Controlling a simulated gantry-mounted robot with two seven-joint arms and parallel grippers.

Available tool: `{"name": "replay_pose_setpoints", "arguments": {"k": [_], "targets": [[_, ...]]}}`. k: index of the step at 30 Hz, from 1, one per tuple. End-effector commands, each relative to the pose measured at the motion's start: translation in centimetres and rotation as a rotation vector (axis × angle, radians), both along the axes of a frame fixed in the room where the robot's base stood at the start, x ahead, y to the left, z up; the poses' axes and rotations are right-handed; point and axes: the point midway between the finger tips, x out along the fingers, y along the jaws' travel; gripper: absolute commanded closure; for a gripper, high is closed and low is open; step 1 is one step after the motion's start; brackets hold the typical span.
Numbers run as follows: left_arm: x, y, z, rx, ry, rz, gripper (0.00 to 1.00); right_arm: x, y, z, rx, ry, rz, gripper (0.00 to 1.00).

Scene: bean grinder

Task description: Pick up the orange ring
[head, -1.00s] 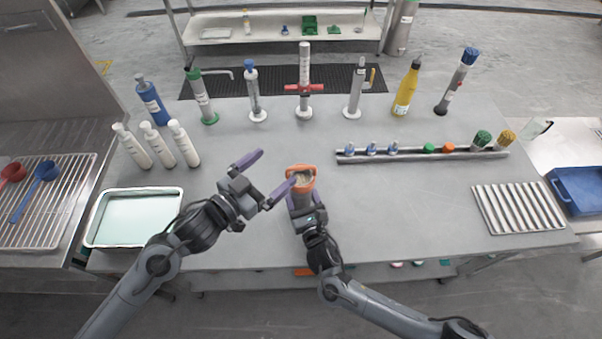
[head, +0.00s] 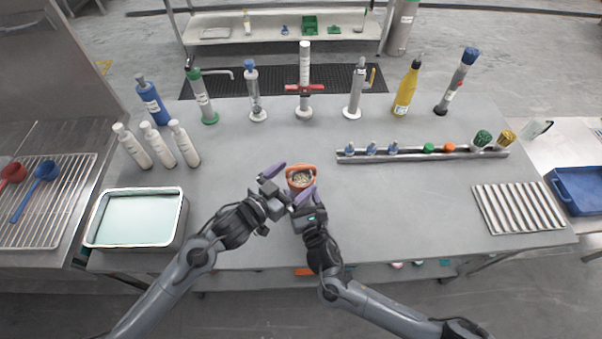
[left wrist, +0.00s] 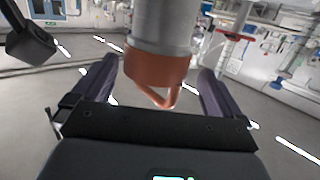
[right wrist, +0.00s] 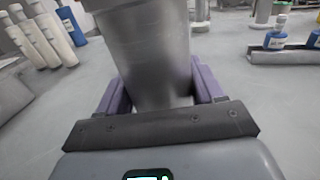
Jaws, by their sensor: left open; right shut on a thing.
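The orange ring (head: 301,168) sits around the top of an upright metal grinder cylinder, with beans or grounds visible inside its opening. It also shows in the left wrist view (left wrist: 158,70), with a small loop on one side. My left gripper (head: 289,181) is open, its purple fingers on either side of the ring; contact cannot be told. My right gripper (head: 307,204) is shut on the grinder cylinder, whose metal body fills the space between its fingers in the right wrist view (right wrist: 155,60). The cylinder's lower part is mostly hidden in the head view.
Three white bottles (head: 159,145) stand at the left, behind a metal tray (head: 184,215). A rail (head: 420,156) with several small items lies right of the grinder. Tall tools and bottles line the back edge. The table between is clear.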

Motion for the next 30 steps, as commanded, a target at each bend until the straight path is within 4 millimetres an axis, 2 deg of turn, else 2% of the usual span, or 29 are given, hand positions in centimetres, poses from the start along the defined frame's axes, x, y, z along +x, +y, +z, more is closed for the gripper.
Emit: {"name": "replay_pose_setpoints", "arguments": {"k": [9,20,30], "targets": [[2.5,-3.0,-0.4,0.000,-0.001,0.000,0.00,0.0,0.0,-0.1,-0.002,0.002,0.001,0.74],[3.0,-3.5,-0.6,0.000,0.000,0.000,0.00,0.0,0.0,-0.1,-0.002,0.002,0.000,0.74],[3.0,-3.4,-0.6,0.000,0.000,0.000,0.49,0.0,0.0,-0.1,-0.002,0.002,0.000,0.74]]}}
